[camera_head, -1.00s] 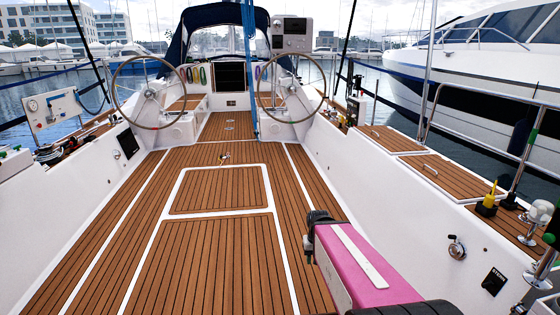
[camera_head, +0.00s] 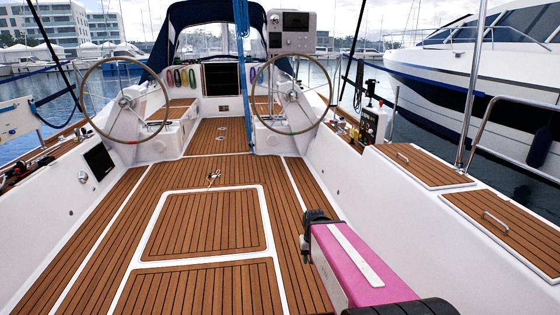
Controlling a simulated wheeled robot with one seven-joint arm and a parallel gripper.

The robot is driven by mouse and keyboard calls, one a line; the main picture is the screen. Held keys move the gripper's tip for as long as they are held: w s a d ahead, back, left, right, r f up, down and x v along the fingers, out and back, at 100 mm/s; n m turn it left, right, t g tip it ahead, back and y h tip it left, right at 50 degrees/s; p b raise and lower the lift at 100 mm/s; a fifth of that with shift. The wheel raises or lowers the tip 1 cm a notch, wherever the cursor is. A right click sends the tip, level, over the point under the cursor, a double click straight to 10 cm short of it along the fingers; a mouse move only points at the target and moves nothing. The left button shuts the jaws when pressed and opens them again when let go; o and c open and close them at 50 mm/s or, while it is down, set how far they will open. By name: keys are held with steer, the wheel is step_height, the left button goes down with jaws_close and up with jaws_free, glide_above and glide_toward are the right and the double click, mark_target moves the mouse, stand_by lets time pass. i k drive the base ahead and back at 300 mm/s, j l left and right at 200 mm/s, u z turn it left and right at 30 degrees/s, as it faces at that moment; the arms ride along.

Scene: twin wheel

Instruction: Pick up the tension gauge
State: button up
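I cannot pick out the tension gauge for certain. Small dark and grey items stand on the right side deck beyond the right wheel, among them a grey control box (camera_head: 373,124) with dark and red marks; they are too small to tell apart. My pink arm link shows at the lower right over the cockpit floor, with a dark joint at its far end. My gripper's fingers do not show, so its state is hidden.
Two steering wheels (camera_head: 125,99) (camera_head: 290,94) stand ahead on either side. Wooden hatch lids (camera_head: 424,166) with handles top the right side deck. A white panel (camera_head: 18,117) is cut off at left.

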mark_target(352, 132)
steer(key=i, duration=0.85)
steer(key=i+z, duration=0.1)
steer(key=i, duration=0.8)
steer(key=i+j, duration=0.15)
steer(key=i, duration=0.7)
steer(key=i+j+z, duration=0.1)
steer(key=i, duration=0.8)
steer(key=i+j+z, duration=0.2)
steer(key=i+z, duration=0.15)
steer(key=i, duration=0.15)
steer(key=i+j+z, duration=0.3)
steer(key=i, duration=0.2)
